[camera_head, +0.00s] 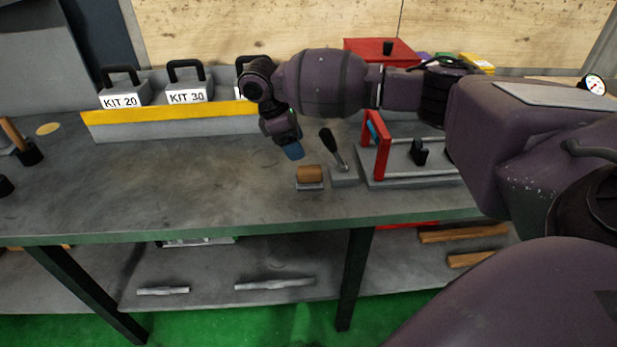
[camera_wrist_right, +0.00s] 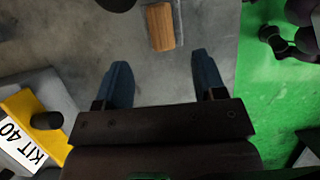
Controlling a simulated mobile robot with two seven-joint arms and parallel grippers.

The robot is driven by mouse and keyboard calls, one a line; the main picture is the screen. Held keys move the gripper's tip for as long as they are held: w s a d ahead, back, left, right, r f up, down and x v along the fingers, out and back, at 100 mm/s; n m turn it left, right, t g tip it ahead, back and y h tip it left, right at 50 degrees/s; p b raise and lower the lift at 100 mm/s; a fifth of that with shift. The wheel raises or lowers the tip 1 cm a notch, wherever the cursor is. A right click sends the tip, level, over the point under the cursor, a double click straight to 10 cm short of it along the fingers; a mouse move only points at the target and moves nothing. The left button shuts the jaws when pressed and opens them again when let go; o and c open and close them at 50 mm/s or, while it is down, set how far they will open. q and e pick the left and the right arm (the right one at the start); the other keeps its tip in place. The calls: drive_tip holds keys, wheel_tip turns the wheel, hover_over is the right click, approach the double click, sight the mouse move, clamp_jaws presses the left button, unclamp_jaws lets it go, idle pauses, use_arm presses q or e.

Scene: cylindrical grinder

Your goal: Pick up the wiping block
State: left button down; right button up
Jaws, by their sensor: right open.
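The wiping block (camera_head: 309,176) has a brown wooden top on a grey base and sits near the front edge of the grey workbench (camera_head: 200,185). In the right wrist view the block (camera_wrist_right: 160,27) shows at the top, beyond the fingertips. My right gripper (camera_head: 292,151) is above the bench, behind and slightly left of the block. Its two blue fingers (camera_wrist_right: 160,70) are apart with nothing between them. The block is not touched by the fingers. My left gripper is not in view.
A lever on a grey base (camera_head: 344,174) stands right beside the block. A fixture with a red frame (camera_head: 380,150) is further right. A rack with kit boxes (camera_head: 160,120) stands at the back left. The bench left of the block is clear.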

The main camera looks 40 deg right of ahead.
sight(306, 168)
drive_tip(key=x, duration=0.3)
drive_tip(key=shift+f, duration=0.25)
drive_tip(key=x, duration=0.1)
drive_tip(key=b+x, duration=0.1)
drive_tip(key=x, duration=0.2)
drive_tip(key=shift+a+f+b, duration=0.25)
drive_tip(key=shift+f+b, duration=0.05)
drive_tip(key=shift+s+d+f, duration=0.1)
drive_tip(key=shift+d+f, duration=0.05)
drive_tip(key=shift+f, duration=0.2)
drive_tip(key=c, duration=1)
